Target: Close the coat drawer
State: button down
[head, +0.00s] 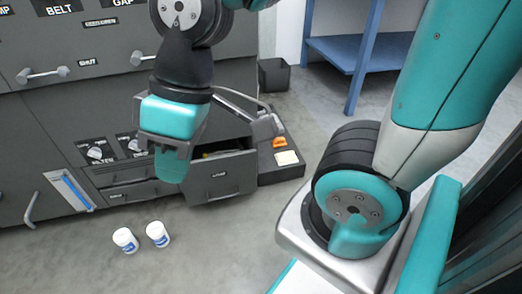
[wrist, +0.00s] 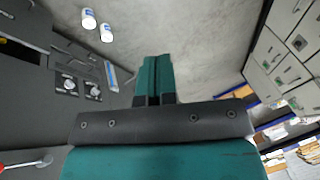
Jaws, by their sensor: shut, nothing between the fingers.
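In the head view a dark grey drawer (head: 222,178) stands pulled out from the low part of the cabinet. A grey bar handle is on its front, and something yellowish shows inside. Its small label is too blurred to read, so I cannot confirm it is the coat drawer. My gripper (head: 170,165) points down in front of the cabinet, to the left of the open drawer in the picture, and covers part of the cabinet front. I see no contact with the drawer. In the wrist view the teal fingers (wrist: 153,80) are together with nothing between them.
Two white jars (head: 141,238) stand on the floor before the dark cabinet (head: 50,140). A low dark ledge (head: 285,172) with orange and pale items lies right of the drawer. A blue shelf (head: 345,50) and dark bin (head: 274,75) stand behind.

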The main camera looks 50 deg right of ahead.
jog(key=w+d+f+t, duration=0.1)
jog(key=w+d+f, duration=0.25)
jog(key=w, duration=0.35)
jog(key=n+t+h, duration=0.2)
jog(key=t+h, duration=0.2)
jog(key=t, duration=0.2)
send_near(235, 160)
jog(key=shift+b+x, duration=0.35)
jog(key=shift+x, duration=2.3)
